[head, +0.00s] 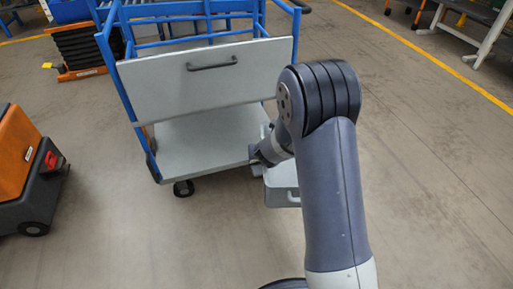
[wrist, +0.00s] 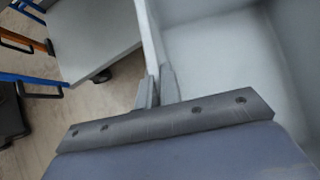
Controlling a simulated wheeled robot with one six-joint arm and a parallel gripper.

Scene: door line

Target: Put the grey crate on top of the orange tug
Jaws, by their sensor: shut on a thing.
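The grey crate (head: 284,194) is in the head view, right of the blue cart's lower shelf and partly hidden behind my arm. Its open inside (wrist: 225,60) fills the upper right of the wrist view and looks empty. My gripper (wrist: 157,88) is shut on the crate's wall, with one finger on each side of it. In the head view my gripper (head: 258,158) is partly hidden by my own wrist. The orange tug (head: 18,160) stands at the left edge of the head view, cut off by the frame, well apart from the crate.
A blue-framed cart (head: 115,62) with grey panels stands ahead, between tug and crate at the back. An orange lift with black bellows (head: 80,48) is at the back left. Open floor lies in front of the cart and to the right, crossed by a yellow line (head: 425,52).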

